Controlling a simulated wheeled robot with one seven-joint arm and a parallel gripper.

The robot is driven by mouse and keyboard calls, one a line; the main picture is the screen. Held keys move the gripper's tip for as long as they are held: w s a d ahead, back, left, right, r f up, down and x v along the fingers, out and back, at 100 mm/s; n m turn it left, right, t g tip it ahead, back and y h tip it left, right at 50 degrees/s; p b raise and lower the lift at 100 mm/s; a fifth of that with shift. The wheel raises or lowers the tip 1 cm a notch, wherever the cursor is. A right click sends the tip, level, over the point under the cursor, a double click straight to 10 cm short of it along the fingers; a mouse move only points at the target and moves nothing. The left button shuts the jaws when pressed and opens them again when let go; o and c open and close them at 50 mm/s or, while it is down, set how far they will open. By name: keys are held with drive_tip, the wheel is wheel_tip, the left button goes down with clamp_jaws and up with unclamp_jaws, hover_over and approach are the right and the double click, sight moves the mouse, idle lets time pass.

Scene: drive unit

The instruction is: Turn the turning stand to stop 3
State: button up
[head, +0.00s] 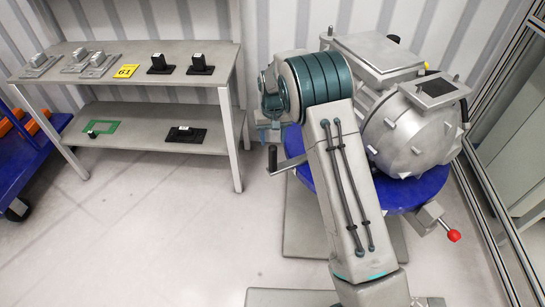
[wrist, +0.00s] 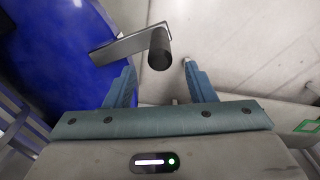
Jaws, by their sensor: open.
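The turning stand has a blue round top (head: 432,188) that carries a grey metal drive unit (head: 415,130). A flat metal arm with a black grip (head: 272,158) sticks out from its left side. In the wrist view the black grip (wrist: 159,50) shows end-on, with the blue top (wrist: 55,50) at left. My gripper (head: 269,134) is above the grip in the head view. In the wrist view my gripper (wrist: 158,66) is open, its fingers either side of the grip, with gaps visible. A lever with a red knob (head: 453,235) is at the stand's right front. Stop markings cannot be made out.
A grey two-level bench (head: 140,80) with several small fixtures and a yellow "61" label (head: 126,71) stands at left. A blue cart (head: 35,160) is at far left. A framed glass panel (head: 510,140) is close on the right. Floor between bench and stand is clear.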

sight(273, 156)
wheel_tip(273, 156, down, 10)
drive_tip(key=shift+r, duration=0.1)
drive_tip(key=shift+c, duration=0.3)
clamp_jaws()
